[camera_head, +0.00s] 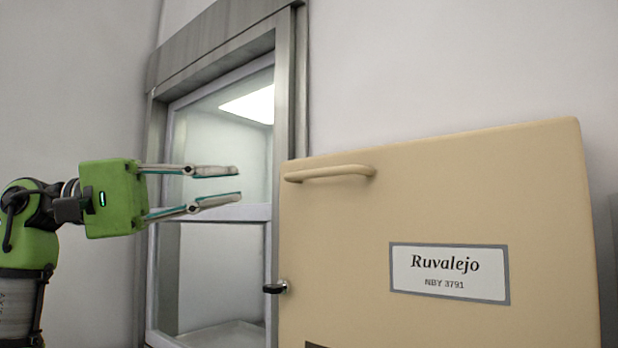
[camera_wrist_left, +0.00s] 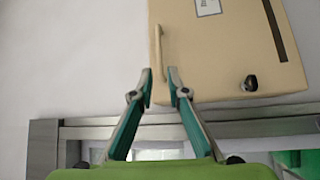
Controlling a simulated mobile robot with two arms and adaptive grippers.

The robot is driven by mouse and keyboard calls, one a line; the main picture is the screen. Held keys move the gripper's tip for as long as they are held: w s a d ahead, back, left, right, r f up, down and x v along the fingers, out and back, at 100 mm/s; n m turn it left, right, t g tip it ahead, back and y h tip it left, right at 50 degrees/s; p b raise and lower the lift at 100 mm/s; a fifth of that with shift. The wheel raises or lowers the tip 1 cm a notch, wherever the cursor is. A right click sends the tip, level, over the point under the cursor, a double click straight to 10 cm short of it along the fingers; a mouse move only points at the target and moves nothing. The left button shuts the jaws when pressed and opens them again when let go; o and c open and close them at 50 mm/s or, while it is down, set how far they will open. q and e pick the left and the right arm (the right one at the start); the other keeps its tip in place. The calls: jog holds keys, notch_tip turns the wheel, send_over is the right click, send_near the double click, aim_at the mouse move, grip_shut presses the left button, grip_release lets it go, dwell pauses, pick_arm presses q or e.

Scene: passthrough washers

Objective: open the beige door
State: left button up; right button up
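The beige door (camera_head: 430,200) fills the right of the head view and looks closed. A pale bar handle (camera_head: 330,173) runs along its upper left, and a small dark latch knob (camera_head: 277,287) sits on its left edge. The door also shows at the top of the left wrist view (camera_wrist_left: 215,55), with the handle (camera_wrist_left: 157,48) just beyond my fingertips and the knob (camera_wrist_left: 249,83) to the right. My left gripper (camera_head: 239,183) is open and empty, its fingers pointing right toward the handle, with a gap between. It also shows in the wrist view (camera_wrist_left: 160,76). My right gripper is not in view.
A grey metal-framed window or hatch (camera_head: 290,100) stands behind my left gripper, left of the door. A label plate (camera_head: 448,273) reading "Ruvalejo NBY 3791" is on the door. Plain pale wall (camera_head: 440,60) lies above the door.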

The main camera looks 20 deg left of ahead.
aim_at(309, 175)
pick_arm(q)
jog(key=p+x, duration=0.4)
jog(key=x, duration=0.8)
jog(key=shift+s+d+r, duration=0.1)
jog(key=shift+s+d, duration=0.05)
jog(key=shift+d, duration=0.35)
grip_shut()
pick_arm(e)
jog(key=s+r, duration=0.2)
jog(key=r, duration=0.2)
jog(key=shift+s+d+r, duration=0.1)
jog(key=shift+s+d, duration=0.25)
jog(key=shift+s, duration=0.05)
